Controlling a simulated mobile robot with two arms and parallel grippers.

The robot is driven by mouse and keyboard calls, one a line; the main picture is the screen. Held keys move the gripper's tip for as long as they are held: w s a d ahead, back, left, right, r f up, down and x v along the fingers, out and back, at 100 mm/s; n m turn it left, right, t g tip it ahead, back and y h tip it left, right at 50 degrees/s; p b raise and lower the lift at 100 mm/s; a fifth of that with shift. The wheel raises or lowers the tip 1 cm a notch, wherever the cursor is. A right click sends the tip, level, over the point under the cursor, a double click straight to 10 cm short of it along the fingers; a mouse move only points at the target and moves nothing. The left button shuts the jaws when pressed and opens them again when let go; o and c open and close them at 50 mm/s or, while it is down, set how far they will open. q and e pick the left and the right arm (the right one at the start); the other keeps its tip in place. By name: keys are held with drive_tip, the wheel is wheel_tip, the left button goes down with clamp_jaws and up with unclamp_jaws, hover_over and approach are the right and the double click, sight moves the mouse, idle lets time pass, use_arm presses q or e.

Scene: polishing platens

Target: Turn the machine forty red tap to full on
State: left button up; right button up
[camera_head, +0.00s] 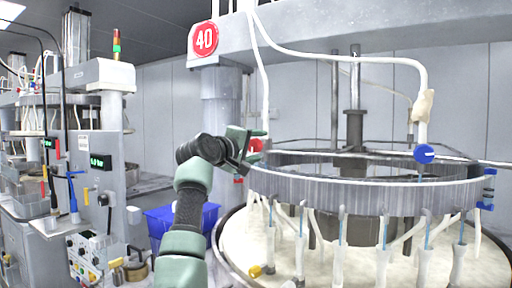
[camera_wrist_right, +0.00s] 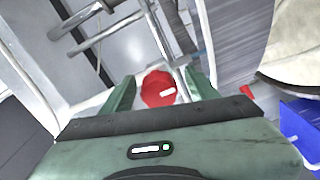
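The red tap (camera_head: 257,145) sits at the left end of the pipe by the ring of machine forty, marked by a red sign reading 40 (camera_head: 204,39). My right gripper (camera_head: 250,146) is at the red tap in the head view, partly overlapping it. In the right wrist view the red tap (camera_wrist_right: 158,89) lies between the two green fingers of my right gripper (camera_wrist_right: 163,88). The fingers are apart, with gaps visible on both sides of the tap, so the gripper is open. My left gripper is not in view.
A blue tap (camera_head: 424,154) hangs at the right of the machine. The grey ring (camera_head: 370,195) stands over a pale round platen (camera_head: 240,228). A blue crate (camera_head: 170,219) is behind my right arm. A control panel (camera_head: 100,170) stands at the left.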

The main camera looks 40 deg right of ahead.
sight(252, 147)
drive_tip(key=b+v, duration=0.2)
drive_tip(key=v, duration=0.5)
drive_tip(key=shift+a+b, duration=0.3)
drive_tip(key=shift+a, duration=0.1)
drive_tip(key=shift+s, duration=0.1)
